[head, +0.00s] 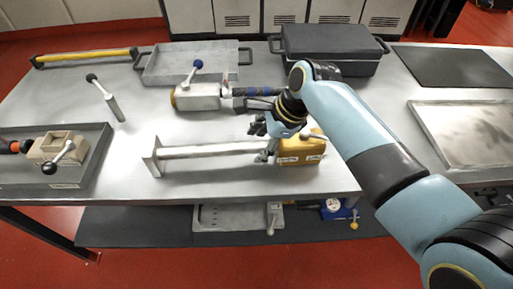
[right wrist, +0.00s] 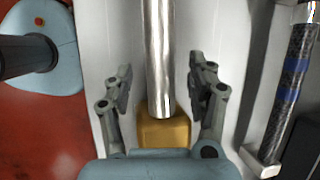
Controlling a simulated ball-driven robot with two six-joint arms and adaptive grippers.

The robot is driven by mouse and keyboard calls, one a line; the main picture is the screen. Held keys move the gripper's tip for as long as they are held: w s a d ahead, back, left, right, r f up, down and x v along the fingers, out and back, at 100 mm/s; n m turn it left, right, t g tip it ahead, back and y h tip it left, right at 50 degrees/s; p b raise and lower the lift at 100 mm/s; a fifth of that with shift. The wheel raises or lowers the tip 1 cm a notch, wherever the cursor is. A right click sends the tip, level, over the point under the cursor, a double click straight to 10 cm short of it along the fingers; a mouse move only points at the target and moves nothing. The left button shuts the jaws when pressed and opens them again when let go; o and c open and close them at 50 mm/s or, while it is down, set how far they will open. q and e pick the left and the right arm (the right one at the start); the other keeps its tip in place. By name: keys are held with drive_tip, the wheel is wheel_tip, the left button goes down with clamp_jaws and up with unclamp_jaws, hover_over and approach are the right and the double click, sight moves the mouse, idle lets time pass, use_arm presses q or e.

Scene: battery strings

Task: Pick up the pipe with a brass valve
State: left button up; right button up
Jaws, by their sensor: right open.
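A pipe with a brass valve lies across the middle of the table in the head view. Its bare silver pipe (head: 215,151) runs from a grey end plate at the left to the brass-yellow valve block (head: 302,151) at the right, which has a light lever on top. In the right wrist view the shiny pipe (right wrist: 158,50) runs down to the brass block (right wrist: 165,132). My right gripper (head: 264,142) is open at the pipe's valve end. The right wrist view shows the pipe between its spread fingers (right wrist: 160,88), with gaps on both sides. My left gripper is out of view.
A second tool with a blue-knobbed lever (head: 197,97) lies just behind the pipe. A grey tray (head: 100,150) with a beige valve stands at left. A dark lidded case (head: 330,50) and a flat tray (head: 150,70) stand at the back. The table's front edge is close.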

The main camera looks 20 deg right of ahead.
drive_tip(key=shift+x, duration=1.1)
clamp_jaws()
drive_tip(key=shift+w+r, duration=0.1)
drive_tip(key=shift+r, duration=0.05)
